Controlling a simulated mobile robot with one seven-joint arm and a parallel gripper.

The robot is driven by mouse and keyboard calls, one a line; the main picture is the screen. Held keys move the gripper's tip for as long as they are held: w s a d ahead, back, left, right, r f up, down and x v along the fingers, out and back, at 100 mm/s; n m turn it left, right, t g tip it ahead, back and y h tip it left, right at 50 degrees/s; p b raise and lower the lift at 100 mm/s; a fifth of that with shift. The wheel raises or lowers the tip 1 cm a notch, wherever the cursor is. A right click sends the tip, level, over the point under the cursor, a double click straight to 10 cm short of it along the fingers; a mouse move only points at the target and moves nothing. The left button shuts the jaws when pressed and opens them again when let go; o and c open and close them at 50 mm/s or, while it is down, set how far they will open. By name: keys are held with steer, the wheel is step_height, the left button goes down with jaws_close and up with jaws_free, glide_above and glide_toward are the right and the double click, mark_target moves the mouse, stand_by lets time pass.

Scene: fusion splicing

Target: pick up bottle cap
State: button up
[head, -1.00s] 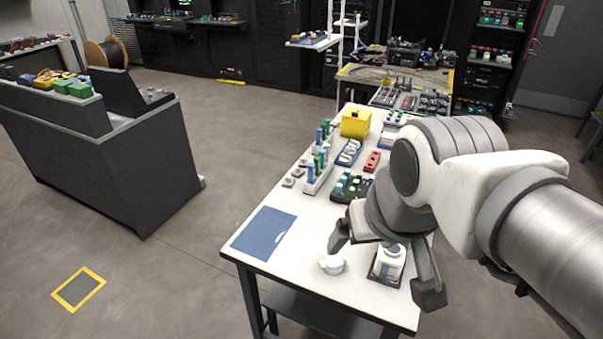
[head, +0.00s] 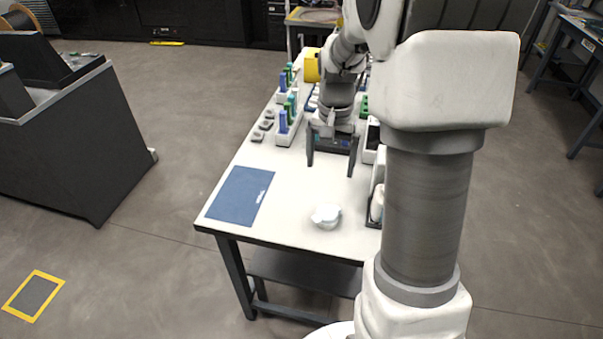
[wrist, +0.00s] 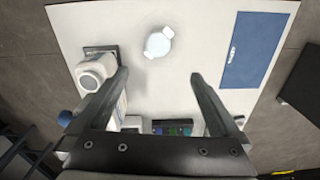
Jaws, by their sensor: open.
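The bottle cap, a small white round piece (head: 326,216), lies on the white table (head: 288,245) near its front edge. It also shows in the wrist view (wrist: 158,42), near the top, beyond and between my fingertips. My gripper (head: 331,170) is open and empty above the table, farther back than the cap and apart from it. In the wrist view its two fingers (wrist: 158,75) are spread wide. A white bottle (wrist: 97,70) stands in a dark holder (wrist: 117,50) left of the cap in that view; in the head view my arm mostly hides it.
A blue mat (head: 240,195) lies on the table left of the cap. Racks with blue and green tubes (head: 284,122) and small grey pieces (head: 262,130) stand farther back. A yellow box (head: 312,65) is behind them. The table between mat and cap is clear.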

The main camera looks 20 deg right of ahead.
mark_target(327, 211)
steer(key=f+b, duration=0.1)
steer(key=f, duration=0.5)
steer(key=f+b, duration=0.1)
steer(key=f, duration=0.6)
steer(key=shift+w+d, duration=0.1)
steer(key=shift+d, duration=0.1)
step_height(327, 211, down, 5)
steer(key=shift+f+b, duration=0.15)
steer(key=shift+b, duration=0.3)
steer(key=c, duration=1.2)
